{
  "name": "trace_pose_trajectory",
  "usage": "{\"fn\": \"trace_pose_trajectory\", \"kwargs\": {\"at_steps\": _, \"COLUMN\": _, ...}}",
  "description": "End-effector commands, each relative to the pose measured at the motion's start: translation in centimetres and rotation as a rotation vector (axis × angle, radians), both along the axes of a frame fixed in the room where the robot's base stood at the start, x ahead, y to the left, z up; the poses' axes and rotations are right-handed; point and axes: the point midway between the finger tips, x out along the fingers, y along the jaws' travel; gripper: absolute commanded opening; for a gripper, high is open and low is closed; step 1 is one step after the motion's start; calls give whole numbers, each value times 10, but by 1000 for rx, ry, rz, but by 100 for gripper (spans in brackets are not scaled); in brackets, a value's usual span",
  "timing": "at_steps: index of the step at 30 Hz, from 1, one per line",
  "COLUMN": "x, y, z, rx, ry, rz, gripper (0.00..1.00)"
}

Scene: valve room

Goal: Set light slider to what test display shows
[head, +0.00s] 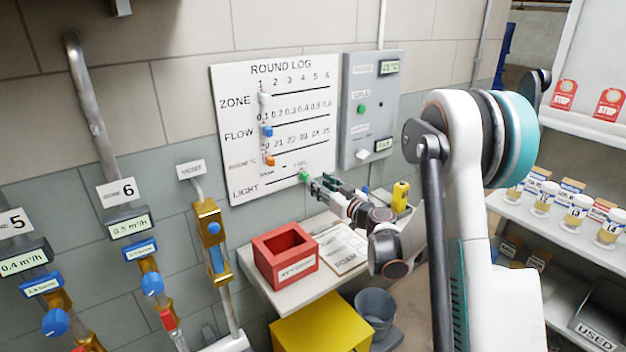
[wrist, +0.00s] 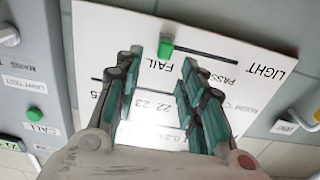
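The white ROUND LOG board (head: 310,125) hangs on the wall. Its bottom LIGHT row has a green slider knob (head: 304,176) at the right end of the track. In the wrist view, where the board appears upside down, the knob (wrist: 166,47) is at the FAIL end of the black track; PASS is at the other end. My gripper (head: 319,184) is at the board beside the knob. In the wrist view my gripper (wrist: 161,62) is open, its fingertips apart with the knob between or just beyond them. The test display (head: 383,145) on the grey panel is lit green; its word is too small to read surely.
The grey panel (head: 371,75) with a green button is right of the board. White, blue and orange sliders (head: 267,131) sit above the LIGHT row. A red bin (head: 285,255) and papers (head: 341,249) lie on the shelf below. Valve pipes stand left.

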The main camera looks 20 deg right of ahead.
Motion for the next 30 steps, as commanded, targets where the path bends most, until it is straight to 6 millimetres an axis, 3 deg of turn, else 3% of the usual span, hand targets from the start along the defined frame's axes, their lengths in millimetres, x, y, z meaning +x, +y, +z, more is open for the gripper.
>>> {"fn": "trace_pose_trajectory", "kwargs": {"at_steps": 4, "x": -28, "y": -10, "z": 0, "rx": 0, "ry": 0, "rz": -2, "gripper": 37}}
{"fn": "trace_pose_trajectory", "kwargs": {"at_steps": 10, "x": -48, "y": -16, "z": 0, "rx": 0, "ry": 0, "rz": -1, "gripper": 37}}
{"fn": "trace_pose_trajectory", "kwargs": {"at_steps": 30, "x": -53, "y": -12, "z": 6, "rx": 5, "ry": 12, "rz": 10, "gripper": 37}}
